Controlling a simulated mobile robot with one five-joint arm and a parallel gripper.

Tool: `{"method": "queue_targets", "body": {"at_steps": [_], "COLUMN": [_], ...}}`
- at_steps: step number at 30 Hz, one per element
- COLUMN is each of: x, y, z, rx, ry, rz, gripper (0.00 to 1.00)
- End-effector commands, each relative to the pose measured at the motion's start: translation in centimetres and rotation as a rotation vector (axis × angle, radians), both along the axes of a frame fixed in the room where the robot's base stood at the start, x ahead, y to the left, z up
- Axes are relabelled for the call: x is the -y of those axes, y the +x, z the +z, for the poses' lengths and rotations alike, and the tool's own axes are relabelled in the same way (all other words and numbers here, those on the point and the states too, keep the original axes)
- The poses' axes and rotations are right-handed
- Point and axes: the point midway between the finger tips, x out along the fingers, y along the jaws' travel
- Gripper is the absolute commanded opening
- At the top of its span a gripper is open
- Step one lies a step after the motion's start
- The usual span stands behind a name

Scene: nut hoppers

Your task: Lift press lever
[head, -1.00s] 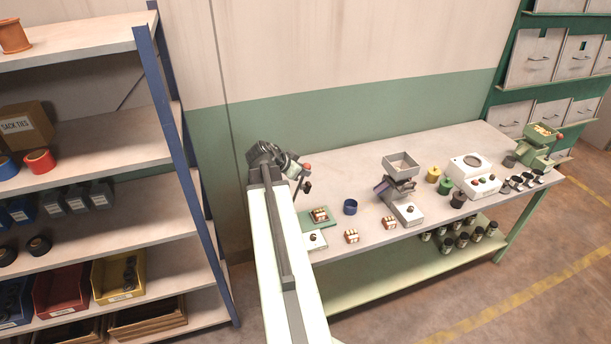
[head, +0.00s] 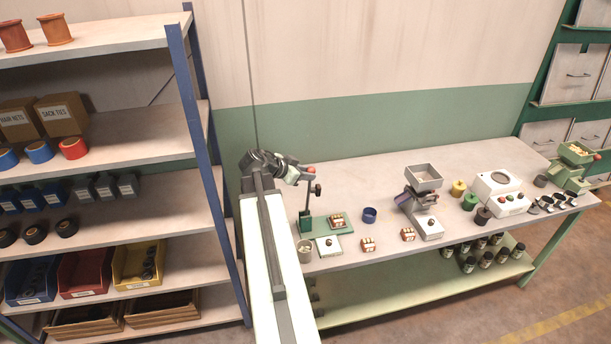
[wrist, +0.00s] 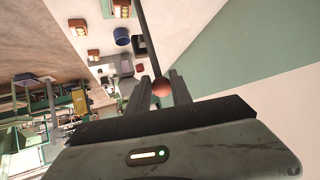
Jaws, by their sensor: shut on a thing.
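The press has a green base (head: 325,231) and a thin dark post (head: 307,203) at the left end of the bench. Its lever ends in a red knob (head: 311,170), high above the base. In the wrist view the dark lever rod (wrist: 147,35) runs up from the red knob (wrist: 162,89). My gripper (head: 303,173) is at the knob end of the lever. In the wrist view my gripper (wrist: 158,82) has its two fingers close on either side of the knob, shut on the lever.
The bench (head: 380,240) also holds a blue cup (head: 370,215), small nut packs (head: 368,244), a grey hopper machine (head: 424,178) and a white machine (head: 495,193). A loaded shelf (head: 130,220) stands left of my arm. The wall is close behind the bench.

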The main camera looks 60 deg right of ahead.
Motion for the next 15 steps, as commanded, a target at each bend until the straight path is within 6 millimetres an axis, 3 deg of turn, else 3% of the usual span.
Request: {"method": "queue_targets", "body": {"at_steps": [1, 2, 4, 15], "x": [0.07, 0.09, 0.17, -0.34], "y": [0.31, 0.26, 0.14, -0.04], "z": [-0.02, -0.02, -0.02, 0.62], "rx": [0.006, 0.006, 0.005, 0.002], "ry": [0.000, -0.001, 0.000, 0.000], "rz": [0.006, 0.006, 0.003, -0.002], "gripper": [0.00, 0.32, 0.48, 0.48]}}
